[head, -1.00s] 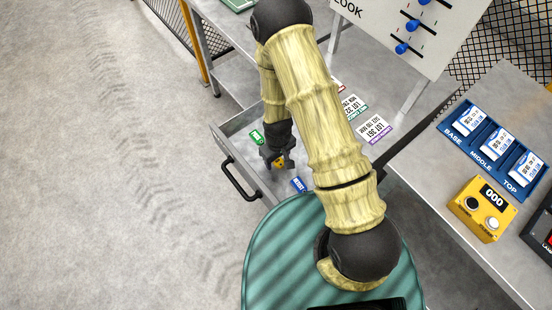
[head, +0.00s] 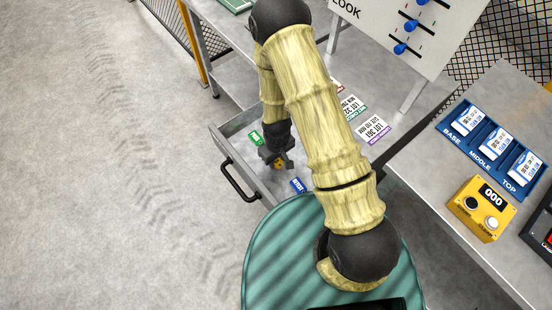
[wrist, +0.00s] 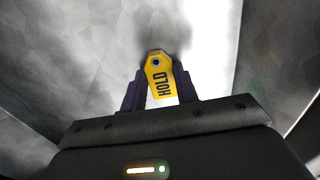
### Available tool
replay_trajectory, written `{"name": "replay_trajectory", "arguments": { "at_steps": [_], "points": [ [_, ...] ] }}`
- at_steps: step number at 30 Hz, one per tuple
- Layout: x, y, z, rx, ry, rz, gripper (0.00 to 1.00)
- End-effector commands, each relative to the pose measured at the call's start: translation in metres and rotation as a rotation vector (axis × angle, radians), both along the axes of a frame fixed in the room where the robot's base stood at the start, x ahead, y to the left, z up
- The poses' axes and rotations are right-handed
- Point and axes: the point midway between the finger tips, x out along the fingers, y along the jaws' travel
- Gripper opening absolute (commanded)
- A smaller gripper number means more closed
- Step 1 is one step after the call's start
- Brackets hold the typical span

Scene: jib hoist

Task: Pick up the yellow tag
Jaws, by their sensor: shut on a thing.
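The yellow tag (wrist: 158,77) has a round hole and the word HOLD on it. In the wrist view it sits between the two fingers of my gripper (wrist: 160,90), which is shut on it. In the head view the yellow tag (head: 279,162) shows as a small yellow patch at the tip of my gripper (head: 277,160), over the open grey drawer (head: 233,140). The fingers cover part of the tag there. I cannot tell whether the tag touches the drawer floor.
A green tag (head: 256,138) and a blue tag (head: 298,185) lie in the drawer on either side of my gripper. The drawer has a black handle (head: 238,181). A blue tray (head: 467,146) and yellow counter box (head: 481,209) stand on the right bench.

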Motion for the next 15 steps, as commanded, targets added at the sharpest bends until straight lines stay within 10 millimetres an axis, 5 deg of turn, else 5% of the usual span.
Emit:
{"name": "replay_trajectory", "arguments": {
  "at_steps": [15],
  "points": [
    [0.001,0.001,0.07,0.001,-0.005,0.0,0.08]
  ]
}}
